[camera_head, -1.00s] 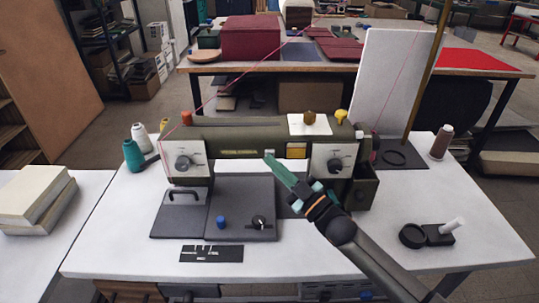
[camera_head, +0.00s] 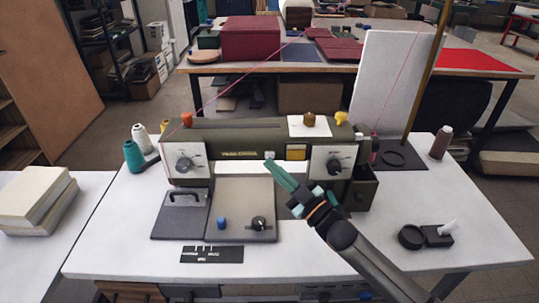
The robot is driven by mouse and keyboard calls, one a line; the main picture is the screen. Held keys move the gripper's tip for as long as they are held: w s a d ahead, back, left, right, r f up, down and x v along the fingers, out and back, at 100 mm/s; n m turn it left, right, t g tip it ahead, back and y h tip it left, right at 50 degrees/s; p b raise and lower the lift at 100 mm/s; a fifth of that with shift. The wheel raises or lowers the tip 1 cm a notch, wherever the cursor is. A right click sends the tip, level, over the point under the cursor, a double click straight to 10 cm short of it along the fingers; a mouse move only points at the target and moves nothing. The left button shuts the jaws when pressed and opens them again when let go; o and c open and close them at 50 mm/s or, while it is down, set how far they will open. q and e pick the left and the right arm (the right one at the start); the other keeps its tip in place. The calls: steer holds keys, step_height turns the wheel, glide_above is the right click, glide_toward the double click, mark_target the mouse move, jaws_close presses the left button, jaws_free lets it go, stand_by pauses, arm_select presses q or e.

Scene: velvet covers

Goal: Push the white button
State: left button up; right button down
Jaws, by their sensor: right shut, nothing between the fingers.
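My right gripper (camera_head: 269,164) is shut and empty. Its green fingertips end just below the whitish button in the picture; I cannot tell whether they touch it. My left gripper is not in view.
Dial panels (camera_head: 185,163) flank the machine's front. A pale plate with a blue knob (camera_head: 221,223) lies before it on the white table (camera_head: 110,250).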

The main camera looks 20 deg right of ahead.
arm_select(q)
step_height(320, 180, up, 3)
steer(key=p, duration=0.3)
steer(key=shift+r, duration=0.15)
arm_select(e)
steer(key=s+a, duration=0.1)
steer(key=s, duration=0.4)
steer(key=shift+s+a, duration=0.35)
steer(key=shift+s, duration=0.05)
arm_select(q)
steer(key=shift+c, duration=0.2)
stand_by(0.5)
